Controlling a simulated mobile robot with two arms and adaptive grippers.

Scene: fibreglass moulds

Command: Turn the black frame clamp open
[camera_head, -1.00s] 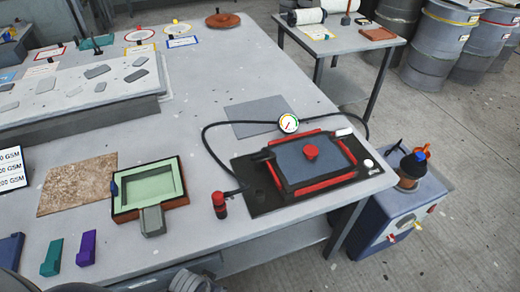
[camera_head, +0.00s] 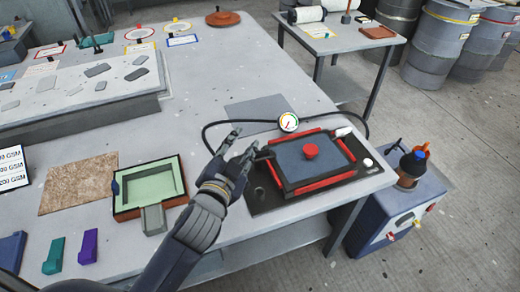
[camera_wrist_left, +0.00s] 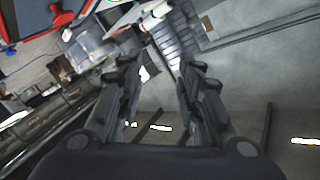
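A vacuum frame (camera_head: 318,180) with red edge strips and a blue-grey panel lies on a black base plate (camera_head: 262,202) at the table's right corner. A red knob (camera_head: 311,151) stands in its middle. A small black part, apparently the frame clamp (camera_head: 262,156), sticks out at the frame's left corner, close to my left fingertips. My left gripper (camera_head: 243,140) is open and just left of this part; I cannot tell whether it touches. In the left wrist view my open fingers (camera_wrist_left: 156,75) have nothing clearly between them. My right gripper is out of view.
A round gauge (camera_head: 289,122) with a black hose stands behind the frame. A green-lined mould (camera_head: 150,182) lies left of my arm. A grey sheet (camera_head: 255,112) lies flat behind. A blue pump unit (camera_head: 395,215) stands on the floor at the right.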

